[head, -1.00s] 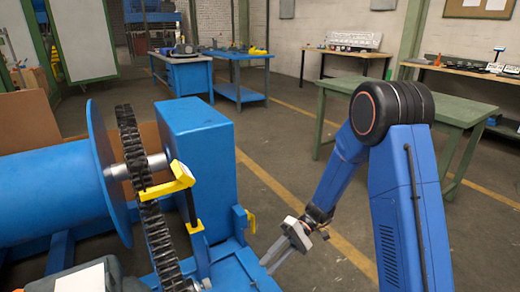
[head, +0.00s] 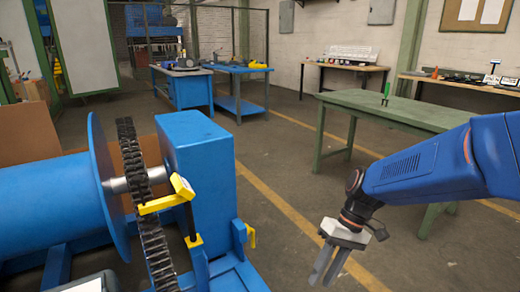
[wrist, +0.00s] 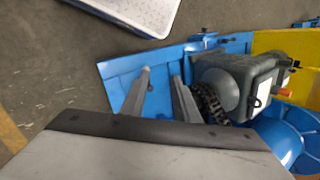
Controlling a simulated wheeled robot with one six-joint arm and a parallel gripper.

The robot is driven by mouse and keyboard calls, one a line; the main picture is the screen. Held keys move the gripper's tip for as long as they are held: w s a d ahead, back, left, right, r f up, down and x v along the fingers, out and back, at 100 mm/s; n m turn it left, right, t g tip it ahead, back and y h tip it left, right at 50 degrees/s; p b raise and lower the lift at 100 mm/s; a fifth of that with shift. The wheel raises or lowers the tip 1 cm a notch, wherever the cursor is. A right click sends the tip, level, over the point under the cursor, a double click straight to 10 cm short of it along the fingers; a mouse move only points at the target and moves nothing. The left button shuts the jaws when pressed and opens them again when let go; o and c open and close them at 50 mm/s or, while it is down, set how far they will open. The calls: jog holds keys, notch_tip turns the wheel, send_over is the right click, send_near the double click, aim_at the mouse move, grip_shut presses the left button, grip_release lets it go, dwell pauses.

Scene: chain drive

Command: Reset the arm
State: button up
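My gripper (head: 328,266) hangs to the right of the blue chain drive machine in the head view, fingers pointing down and apart, with nothing between them. In the wrist view my gripper (wrist: 158,88) also shows two separate grey fingers over the machine's blue base plate (wrist: 118,66). The black chain (head: 147,200) runs around the shaft beside the blue drum (head: 45,195). A yellow bracket (head: 170,198) stands beside the chain, in front of the blue housing (head: 208,165). In the wrist view a grey motor (wrist: 238,82) sits next to part of the chain (wrist: 208,103).
A green table (head: 400,112) with a small green-handled tool (head: 386,93) stands at the right. Blue workbenches (head: 184,88) stand at the back. A white tray (wrist: 130,12) shows in the wrist view. The floor between machine and green table is clear.

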jog(key=s+d+r+m+t+h, duration=0.1)
jog(key=s+d+r+t+h, duration=0.1)
jog(key=s+d+r+t, duration=0.2)
jog(key=s+d+r+m+t+h, duration=0.2)
jog(key=s+d+r+t, duration=0.2)
jog(key=d, duration=0.4)
jog(key=shift+s+d+r+h, duration=0.15)
jog(key=shift+s+d+h, duration=0.2)
jog(key=shift+s+h, duration=0.05)
dwell(0.7)
